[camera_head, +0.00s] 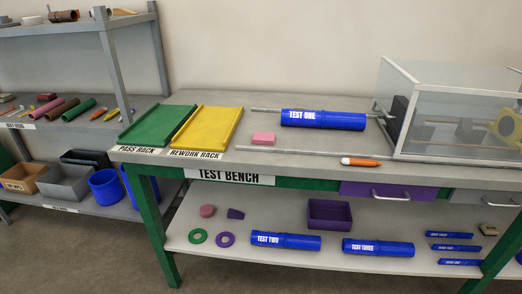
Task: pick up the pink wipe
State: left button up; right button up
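A small pink block-like pad, which looks like the pink wipe (263,138), lies flat on the top of the test bench (300,178). It sits right of the yellow rework rack (208,128) and left of and below the blue pipe labelled TEST ONE (323,120). Another pink, rounder piece (207,211) lies on the bench's lower shelf. Neither of my grippers shows in the head view.
A thin grey rod (310,154) and an orange-and-white marker-like item (360,162) lie near the bench's front edge. A clear-walled box (455,110) stands at right. The green pass rack (158,127) is at left. Bench top around the wipe is mostly clear.

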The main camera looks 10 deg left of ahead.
aim_at(264, 138)
jog(key=k, duration=0.9)
jog(key=z, duration=0.75)
jog(key=i, duration=0.85)
jog(key=u, duration=0.45)
jog(key=i, duration=0.7)
jog(key=u, duration=0.8)
